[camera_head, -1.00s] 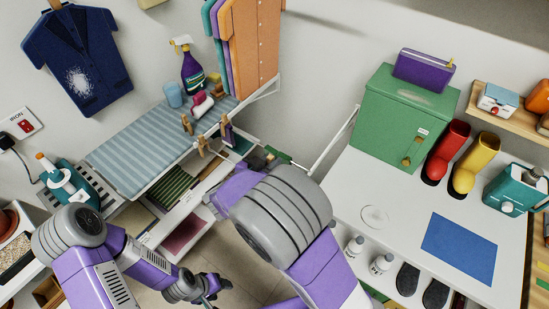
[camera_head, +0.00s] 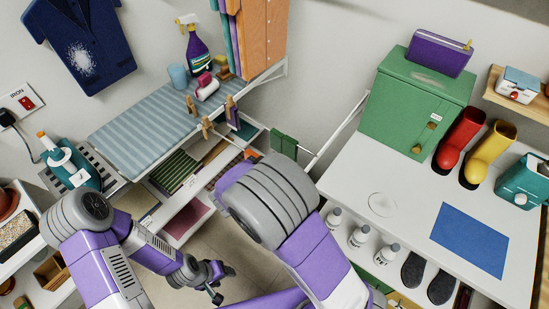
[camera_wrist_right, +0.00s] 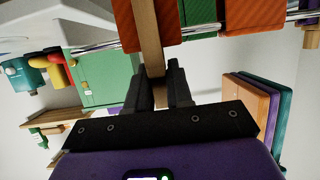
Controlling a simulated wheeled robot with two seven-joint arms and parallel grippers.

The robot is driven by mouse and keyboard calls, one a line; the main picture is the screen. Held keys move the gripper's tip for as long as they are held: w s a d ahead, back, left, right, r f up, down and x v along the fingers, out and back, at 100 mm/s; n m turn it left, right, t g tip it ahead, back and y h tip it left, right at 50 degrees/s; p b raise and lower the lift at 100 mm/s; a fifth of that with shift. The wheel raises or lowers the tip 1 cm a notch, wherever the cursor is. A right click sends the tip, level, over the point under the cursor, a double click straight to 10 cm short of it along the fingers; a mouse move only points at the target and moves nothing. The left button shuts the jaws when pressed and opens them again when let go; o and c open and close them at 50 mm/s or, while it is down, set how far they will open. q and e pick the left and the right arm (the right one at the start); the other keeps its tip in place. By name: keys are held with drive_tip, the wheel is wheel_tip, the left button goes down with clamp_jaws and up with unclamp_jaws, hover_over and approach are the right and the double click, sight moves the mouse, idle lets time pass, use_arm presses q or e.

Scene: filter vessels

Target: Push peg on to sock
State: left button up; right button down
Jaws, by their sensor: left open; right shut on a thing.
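In the right wrist view, my right gripper (camera_wrist_right: 160,80) is shut on a wooden peg (camera_wrist_right: 151,45), which sticks out past the fingertips. The peg's far end lies among hanging cloths, beside a red-orange piece (camera_wrist_right: 124,24) and a green piece (camera_wrist_right: 199,12). I cannot tell whether it grips any cloth. In the head view, green socks (camera_head: 284,144) hang near the rack's right end, and my right wrist hides the right gripper. My left gripper (camera_head: 217,284) is open and empty, low over the floor.
A striped ironing board (camera_head: 150,130) carries a spray bottle (camera_head: 196,50) and a blue cup (camera_head: 178,76). A white table (camera_head: 400,195) on the right holds a green box (camera_head: 415,103) and red and yellow boots (camera_head: 461,138). Metal rails (camera_wrist_right: 100,45) cross close to my right gripper.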

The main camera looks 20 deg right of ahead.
drive_tip(key=shift+f, duration=0.25)
drive_tip(key=c, duration=0.9)
unclamp_jaws()
drive_tip(key=shift+c, duration=0.2)
